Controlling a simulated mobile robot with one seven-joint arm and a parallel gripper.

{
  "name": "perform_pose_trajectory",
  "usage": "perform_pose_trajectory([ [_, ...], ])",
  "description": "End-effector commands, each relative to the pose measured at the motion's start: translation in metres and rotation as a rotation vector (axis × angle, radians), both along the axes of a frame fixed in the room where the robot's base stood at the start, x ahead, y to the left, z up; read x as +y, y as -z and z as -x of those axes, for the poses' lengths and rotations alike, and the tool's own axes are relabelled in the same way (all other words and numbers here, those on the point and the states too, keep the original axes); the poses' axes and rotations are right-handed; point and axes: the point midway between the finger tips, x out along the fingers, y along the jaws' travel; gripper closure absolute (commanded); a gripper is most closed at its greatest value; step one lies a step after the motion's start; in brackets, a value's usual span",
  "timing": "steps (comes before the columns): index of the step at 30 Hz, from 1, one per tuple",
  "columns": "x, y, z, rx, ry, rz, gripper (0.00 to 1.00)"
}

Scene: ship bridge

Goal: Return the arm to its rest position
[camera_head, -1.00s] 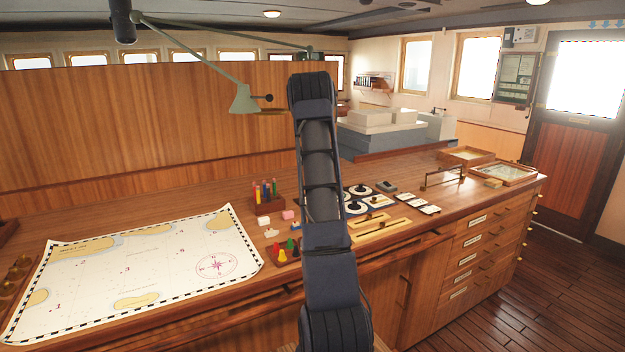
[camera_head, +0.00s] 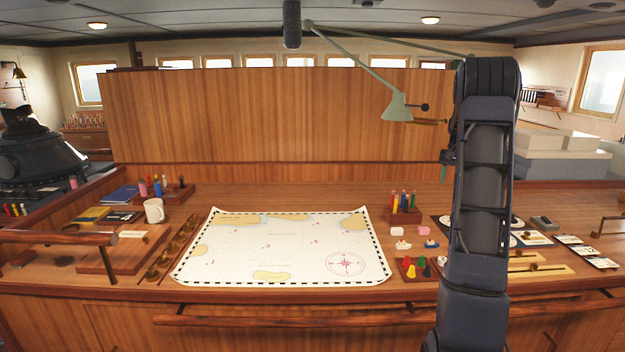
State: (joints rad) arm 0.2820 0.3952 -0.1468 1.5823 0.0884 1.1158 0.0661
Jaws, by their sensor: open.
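My arm rises upright at the right of the view, dark and jointed, in front of the counter. My gripper (camera_head: 445,158) shows only as a small dark piece with a teal tip at the left edge of the upper arm. The rest of it is hidden behind the arm links. It holds nothing that I can see and appears apart from the counter top.
The wooden counter (camera_head: 300,197) runs across the view, with a sea chart (camera_head: 285,247) on it. A pen holder (camera_head: 403,213) and coloured pegs (camera_head: 416,268) stand just left of my arm. A green lamp (camera_head: 397,108) hangs nearby. A mug (camera_head: 154,211) stands at left.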

Motion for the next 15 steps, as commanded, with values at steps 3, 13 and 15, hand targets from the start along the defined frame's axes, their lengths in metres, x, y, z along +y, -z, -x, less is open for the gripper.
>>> perform_pose_trajectory([
  [3,0.029,-0.026,0.024,-0.027,-0.033,0.001,0.57],
  [13,0.098,-0.075,0.095,-0.088,-0.123,0.01,0.57],
  [15,0.112,-0.083,0.112,-0.102,-0.143,0.014,0.57],
])
